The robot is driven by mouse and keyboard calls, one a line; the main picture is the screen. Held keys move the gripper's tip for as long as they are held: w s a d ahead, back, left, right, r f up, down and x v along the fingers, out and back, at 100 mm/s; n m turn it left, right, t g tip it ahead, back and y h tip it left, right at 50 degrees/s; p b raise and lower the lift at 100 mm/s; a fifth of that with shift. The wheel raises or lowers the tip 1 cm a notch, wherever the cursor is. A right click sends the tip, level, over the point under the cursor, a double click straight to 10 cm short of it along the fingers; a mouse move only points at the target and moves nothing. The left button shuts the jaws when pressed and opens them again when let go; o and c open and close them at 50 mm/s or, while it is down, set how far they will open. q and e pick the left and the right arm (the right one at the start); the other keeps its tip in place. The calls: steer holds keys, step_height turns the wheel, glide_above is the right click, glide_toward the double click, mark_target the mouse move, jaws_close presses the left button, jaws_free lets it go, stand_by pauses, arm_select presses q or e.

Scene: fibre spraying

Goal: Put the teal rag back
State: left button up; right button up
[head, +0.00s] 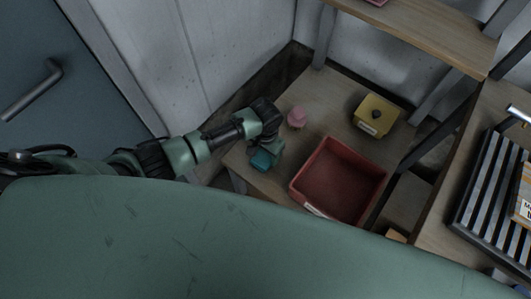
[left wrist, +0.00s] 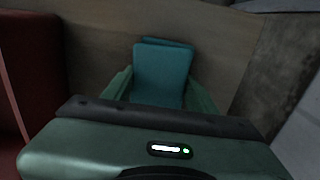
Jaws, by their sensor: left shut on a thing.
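The teal rag (head: 262,160) is at my left gripper (head: 268,150), over the left front part of a wooden shelf (head: 315,97). In the left wrist view the teal rag (left wrist: 162,75) stands between the two green fingers of my left gripper (left wrist: 160,92), which is shut on it. The shelf board (left wrist: 95,50) fills the background there; I cannot tell whether the rag touches it. My right gripper is not in view.
A red bin (head: 340,180) stands right of the left gripper. A pink object (head: 297,117) and a yellow box (head: 376,116) sit farther back. A dark rack (head: 490,190) is at the right.

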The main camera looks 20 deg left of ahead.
mark_target(266, 154)
arm_select(q)
steer(key=shift+f, duration=0.1)
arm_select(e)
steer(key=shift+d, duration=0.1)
arm_select(q)
steer(key=o, duration=1)
steer(key=shift+c, duration=0.2)
steer(key=shift+o, duration=1.1)
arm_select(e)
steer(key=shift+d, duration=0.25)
arm_select(q)
step_height(266, 154, up, 12)
steer(key=p, duration=0.2)
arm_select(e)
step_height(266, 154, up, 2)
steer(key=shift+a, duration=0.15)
